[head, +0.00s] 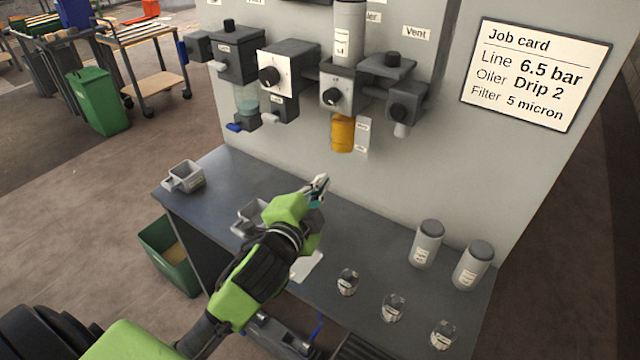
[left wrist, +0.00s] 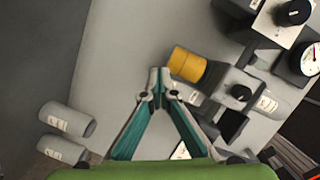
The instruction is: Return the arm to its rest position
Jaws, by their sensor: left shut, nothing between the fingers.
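My left arm comes in from the lower left in the head view, in green and black. My left gripper (head: 319,186) is shut and empty, held above the grey bench (head: 215,195) in front of the panel. In the left wrist view the fingertips of the left gripper (left wrist: 158,80) meet, with nothing between them. The yellow bowl (head: 342,133) of the oiler unit hangs on the panel beyond the gripper. The yellow bowl also shows in the left wrist view (left wrist: 187,65), just right of the fingertips. My right gripper is not in view.
Two grey canisters (head: 426,244) (head: 470,266) and several small clear bowls (head: 347,282) stand on the bench's right side. A small grey bin (head: 184,177) stands at its left end. The panel carries a job card (head: 536,74). A green crate (head: 168,255) is on the floor.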

